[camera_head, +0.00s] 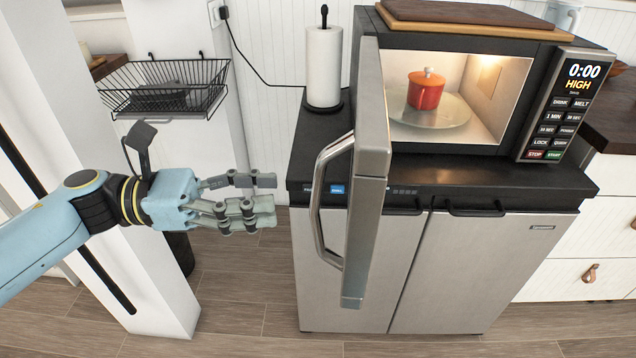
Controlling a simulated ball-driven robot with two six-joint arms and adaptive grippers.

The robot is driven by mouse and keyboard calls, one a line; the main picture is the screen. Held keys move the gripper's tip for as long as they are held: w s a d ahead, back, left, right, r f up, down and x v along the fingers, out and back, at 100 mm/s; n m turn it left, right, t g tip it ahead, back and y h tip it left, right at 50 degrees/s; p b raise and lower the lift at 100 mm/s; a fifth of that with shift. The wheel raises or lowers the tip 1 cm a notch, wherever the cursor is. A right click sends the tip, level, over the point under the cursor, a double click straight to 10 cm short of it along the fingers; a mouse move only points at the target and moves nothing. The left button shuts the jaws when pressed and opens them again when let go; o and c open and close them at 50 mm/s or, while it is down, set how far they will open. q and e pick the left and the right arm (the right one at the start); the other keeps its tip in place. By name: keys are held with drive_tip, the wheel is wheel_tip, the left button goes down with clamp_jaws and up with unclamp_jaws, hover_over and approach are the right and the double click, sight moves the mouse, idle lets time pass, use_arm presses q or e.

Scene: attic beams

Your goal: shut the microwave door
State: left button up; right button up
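The microwave (540,100) stands on a dark-topped cabinet, its lit inside open to view. Its silver door (370,190) is swung wide open toward me, seen nearly edge-on, with a curved handle (318,200) on its left side. A red pot with a lid (426,90) sits on the glass turntable (445,112) inside. My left gripper (275,198) is left of the door handle, apart from it, with its fingers pointing right. The fingers look empty, with a gap between the upper finger and the lower ones. My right gripper is not in view.
A paper towel roll (324,68) stands on the cabinet left of the microwave, behind the door. A wooden board (470,14) lies on top of the microwave. A wire basket (165,88) hangs at upper left, above my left arm. A white post (150,270) stands behind the arm.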

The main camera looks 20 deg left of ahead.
sight(317, 206)
use_arm(q)
drive_tip(key=p+x, duration=0.1)
drive_tip(key=x, duration=0.5)
drive_tip(key=shift+d+r+p, duration=0.15)
drive_tip(key=shift+d+p, duration=0.1)
drive_tip(key=shift+p, duration=0.1)
drive_tip(key=shift+w+d, duration=0.2)
drive_tip(key=shift+d, duration=0.35)
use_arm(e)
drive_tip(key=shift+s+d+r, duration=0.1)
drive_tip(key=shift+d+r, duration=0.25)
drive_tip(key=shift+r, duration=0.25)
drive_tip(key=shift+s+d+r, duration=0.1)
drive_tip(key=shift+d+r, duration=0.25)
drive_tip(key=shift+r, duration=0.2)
use_arm(q)
clamp_jaws()
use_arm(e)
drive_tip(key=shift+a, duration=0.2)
